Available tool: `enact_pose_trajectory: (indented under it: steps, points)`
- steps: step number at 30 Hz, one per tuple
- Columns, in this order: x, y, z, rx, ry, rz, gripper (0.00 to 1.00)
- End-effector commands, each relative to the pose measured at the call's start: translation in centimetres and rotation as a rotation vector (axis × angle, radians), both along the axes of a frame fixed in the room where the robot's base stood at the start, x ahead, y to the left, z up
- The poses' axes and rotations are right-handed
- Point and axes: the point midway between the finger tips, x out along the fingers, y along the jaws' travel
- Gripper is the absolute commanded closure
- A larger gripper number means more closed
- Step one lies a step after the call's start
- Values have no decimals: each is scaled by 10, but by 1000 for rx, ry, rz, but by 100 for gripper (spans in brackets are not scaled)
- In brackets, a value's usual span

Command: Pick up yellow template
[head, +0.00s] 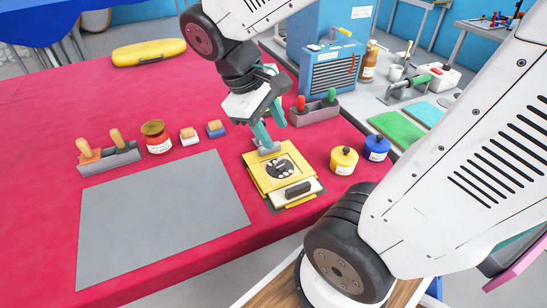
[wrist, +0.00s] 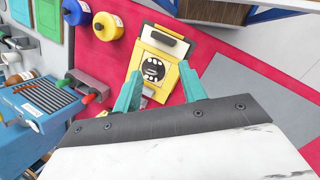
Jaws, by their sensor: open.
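The yellow template (head: 262,177) lies on the red table right of the grey sheet. It carries a dark round patch with white shapes and, at its near end, a pale block with a black handle (head: 298,189). The template also shows in the wrist view (wrist: 138,58), top centre. My gripper (head: 269,130) is above the template's far end, pointing down. In the wrist view its teal fingers (wrist: 162,84) are apart, on either side of the template's near part in that picture. Nothing is visibly held. Whether the fingers touch the template cannot be told.
A yellow jar (head: 343,162) and a blue jar (head: 376,150) stand right of the template. A holder with red and green handles (head: 315,113) is behind it.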

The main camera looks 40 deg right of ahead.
Motion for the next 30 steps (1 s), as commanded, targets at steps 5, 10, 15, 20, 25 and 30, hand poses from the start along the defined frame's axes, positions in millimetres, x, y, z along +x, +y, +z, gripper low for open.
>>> enact_pose_trajectory:
  steps: [5,10,15,20,25,30]
  points:
    - [32,-14,-26,-117,169,143,58]
    - [62,-25,-52,-221,321,286,58]
    - [91,-33,-86,-318,475,437,58]
    - [117,-36,-121,-400,611,581,58]
    - [136,-38,-152,-464,721,702,58]
    - [145,-38,-169,-496,776,765,58]
